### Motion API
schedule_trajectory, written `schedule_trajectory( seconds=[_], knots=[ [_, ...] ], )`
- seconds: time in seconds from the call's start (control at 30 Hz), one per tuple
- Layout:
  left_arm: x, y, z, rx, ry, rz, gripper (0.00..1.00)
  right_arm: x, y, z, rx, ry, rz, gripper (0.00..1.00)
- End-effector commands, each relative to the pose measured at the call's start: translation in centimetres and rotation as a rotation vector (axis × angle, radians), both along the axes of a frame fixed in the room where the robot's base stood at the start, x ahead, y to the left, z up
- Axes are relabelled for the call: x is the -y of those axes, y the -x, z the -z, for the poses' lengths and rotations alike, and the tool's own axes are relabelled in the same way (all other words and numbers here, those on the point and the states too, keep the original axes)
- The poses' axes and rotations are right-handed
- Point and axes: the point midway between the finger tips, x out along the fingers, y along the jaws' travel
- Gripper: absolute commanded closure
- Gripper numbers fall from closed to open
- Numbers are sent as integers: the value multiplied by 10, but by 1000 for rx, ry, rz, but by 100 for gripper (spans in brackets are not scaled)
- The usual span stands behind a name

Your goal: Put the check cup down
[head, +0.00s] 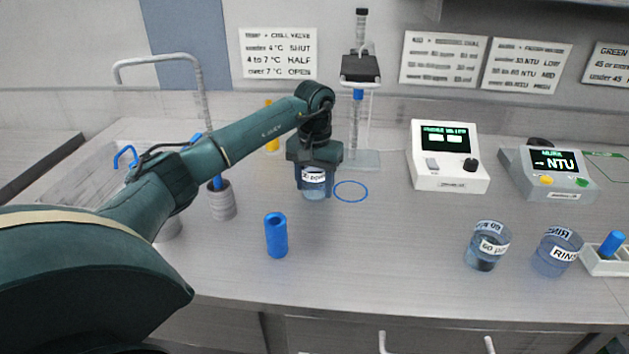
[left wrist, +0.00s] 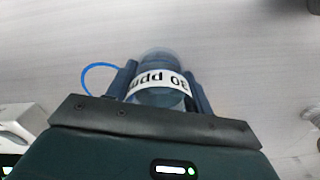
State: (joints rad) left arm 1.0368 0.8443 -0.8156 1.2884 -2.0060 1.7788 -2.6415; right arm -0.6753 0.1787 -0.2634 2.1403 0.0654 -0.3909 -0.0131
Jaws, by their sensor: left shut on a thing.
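The check cup (head: 314,188) is a clear cup with a white band label; it hangs upright in my left gripper (head: 314,180). In the left wrist view the cup (left wrist: 162,95) sits between the two fingers, and its label reads 30 ppm upside down. My left gripper is shut on it, pointing down. A blue ring (head: 351,191) is marked on the counter just right of the cup; the cup is beside it, not inside it. I cannot tell whether the cup's base touches the counter. My right gripper is not in view.
A blue cylinder (head: 276,236) stands in front. A 60 ppm cup (head: 487,246) and a RINSE cup (head: 557,252) stand at right. A white meter (head: 448,157) and an NTU meter (head: 546,174) stand behind them. A dispenser stand (head: 361,160) is behind the ring. The front middle counter is clear.

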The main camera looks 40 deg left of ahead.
Motion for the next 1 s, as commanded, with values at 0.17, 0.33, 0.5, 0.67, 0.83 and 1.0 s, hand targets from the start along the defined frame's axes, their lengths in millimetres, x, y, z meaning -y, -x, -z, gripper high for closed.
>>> schedule_trajectory(
  seconds=[0.17, 0.33, 0.5, 0.67, 0.83, 1.0],
  knots=[
    [0, 0, 0, 1, 1, 0, 74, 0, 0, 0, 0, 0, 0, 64],
    [0, 0, 4, 0, 0, 0, 74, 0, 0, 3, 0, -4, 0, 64],
    [0, 0, 3, 0, 0, -1, 34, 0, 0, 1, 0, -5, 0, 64],
    [0, 0, 3, 0, 0, -1, 26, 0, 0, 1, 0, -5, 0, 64],
    [0, 0, 2, 0, 0, -1, 26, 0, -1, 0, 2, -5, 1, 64],
    [0, -1, -12, 4, 1, -1, 26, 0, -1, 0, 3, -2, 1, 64]
  ],
)
